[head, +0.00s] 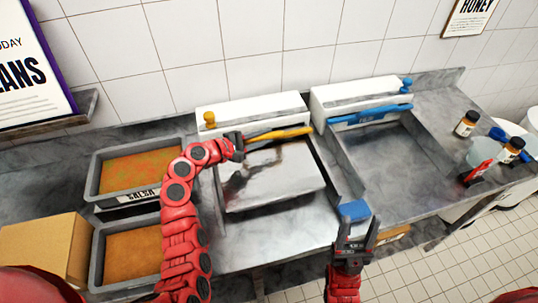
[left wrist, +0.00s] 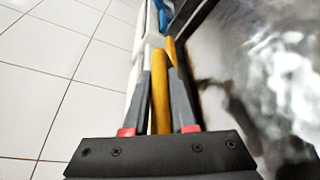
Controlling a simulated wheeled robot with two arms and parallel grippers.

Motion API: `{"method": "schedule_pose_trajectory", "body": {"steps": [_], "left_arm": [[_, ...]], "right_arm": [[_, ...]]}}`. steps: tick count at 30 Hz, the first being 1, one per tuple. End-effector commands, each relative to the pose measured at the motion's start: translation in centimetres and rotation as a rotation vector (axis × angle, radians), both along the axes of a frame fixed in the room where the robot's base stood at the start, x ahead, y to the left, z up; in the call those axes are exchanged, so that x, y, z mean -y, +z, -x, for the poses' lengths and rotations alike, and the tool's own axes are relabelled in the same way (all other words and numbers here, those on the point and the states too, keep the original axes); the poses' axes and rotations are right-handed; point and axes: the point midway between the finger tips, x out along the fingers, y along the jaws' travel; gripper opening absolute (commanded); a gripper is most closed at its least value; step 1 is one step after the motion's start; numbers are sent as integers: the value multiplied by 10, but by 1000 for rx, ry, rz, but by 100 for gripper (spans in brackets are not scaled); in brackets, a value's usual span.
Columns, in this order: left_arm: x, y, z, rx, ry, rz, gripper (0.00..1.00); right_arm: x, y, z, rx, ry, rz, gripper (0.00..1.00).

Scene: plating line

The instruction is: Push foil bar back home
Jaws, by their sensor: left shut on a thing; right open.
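A yellow bar (head: 282,133) runs along the front of the left white dispenser (head: 255,112), above a shiny silvery surface (head: 290,183). My left gripper (head: 238,143) is at the bar's left end and shut on it. In the left wrist view the yellow bar (left wrist: 160,85) lies between the two fingers of my left gripper (left wrist: 160,78). Which bar is the foil bar is not labelled. A blue bar (head: 370,115) sits on the right white dispenser (head: 358,97). My right gripper (head: 357,238) is open and empty near the counter's front edge, close to a blue block (head: 354,210).
Two grey trays with orange-brown contents, the upper one (head: 92,187) labelled salsa, stand left beside a cardboard box (head: 45,245). An empty grey recess (head: 385,160) lies below the blue bar. Bottles (head: 466,124) stand at the right. The tiled wall rises behind the dispensers.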

Motion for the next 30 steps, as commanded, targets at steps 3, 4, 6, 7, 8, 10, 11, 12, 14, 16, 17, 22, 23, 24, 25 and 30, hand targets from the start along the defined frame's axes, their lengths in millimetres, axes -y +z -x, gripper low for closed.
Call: {"method": "schedule_pose_trajectory", "body": {"steps": [3,4,6,7,8,10,11,12,14,16,17,22,23,24,25,30], "left_arm": [[-5,-2,-13,0,1,-2,0],[-6,-2,-15,-1,1,-2,0],[-7,-2,-19,-1,3,-1,0],[-7,-1,-20,-1,2,-2,0],[-8,-1,-21,0,3,-1,0],[-8,0,-22,1,4,-2,0],[-8,0,-22,1,4,-2,0],[-8,0,-22,2,5,-1,0],[-8,0,-22,2,5,-1,0],[-9,1,-22,3,6,-1,0],[-9,1,-22,3,6,-1,0],[-9,1,-22,3,6,-1,48],[-8,1,-22,2,6,-1,54],[-8,1,-22,2,5,0,55],[-8,1,-22,2,5,-1,55],[-8,0,-21,1,4,0,55]], "right_arm": [[0,-7,0,0,0,0,55],[0,-8,0,0,0,0,55],[0,-8,0,0,0,0,55],[0,-9,0,0,0,0,55],[0,-9,0,0,0,0,55],[0,-9,0,0,0,0,55],[0,-8,0,0,0,0,55],[0,-8,0,0,0,0,55],[0,-8,0,0,0,0,55],[0,-8,0,0,0,0,55],[0,-8,0,0,0,0,55],[0,-8,0,0,0,0,55],[0,-8,0,0,0,0,55],[0,-8,0,0,0,0,55],[0,-8,0,0,0,0,55],[0,-8,0,0,0,0,55]]}}
